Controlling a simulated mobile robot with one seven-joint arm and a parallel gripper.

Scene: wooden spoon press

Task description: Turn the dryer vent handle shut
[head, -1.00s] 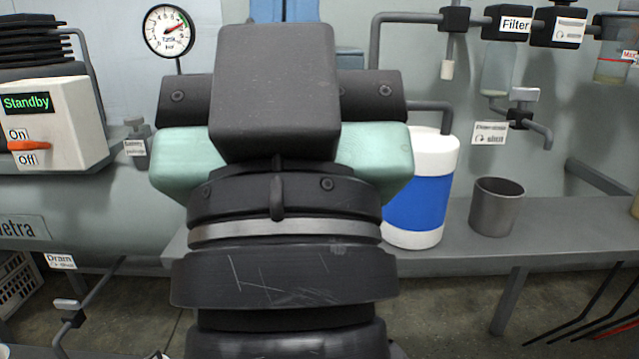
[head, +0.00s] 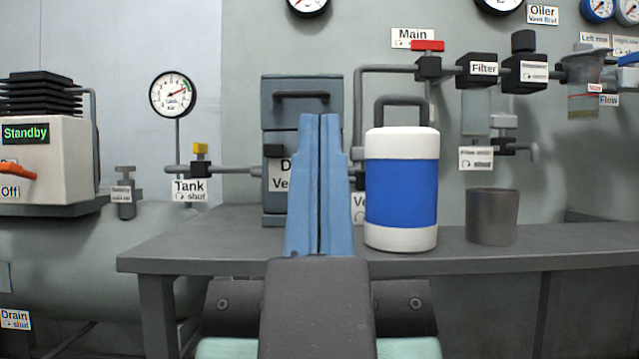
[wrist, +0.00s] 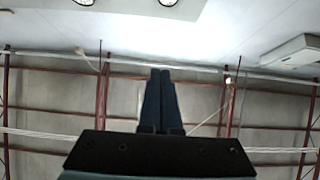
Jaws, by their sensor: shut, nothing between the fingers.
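My gripper (head: 320,118) stands upright in the middle of the head view, its two blue fingers pressed together with nothing between them. It also shows shut in the wrist view (wrist: 160,72), pointing up at a ceiling.
A white-blue container (head: 402,195) and a grey cup (head: 492,216) stand on the grey bench (head: 210,243). A yellow tank valve (head: 200,149) is left of the cabinet, a red main valve (head: 427,46) above right. The bench's left part is clear.

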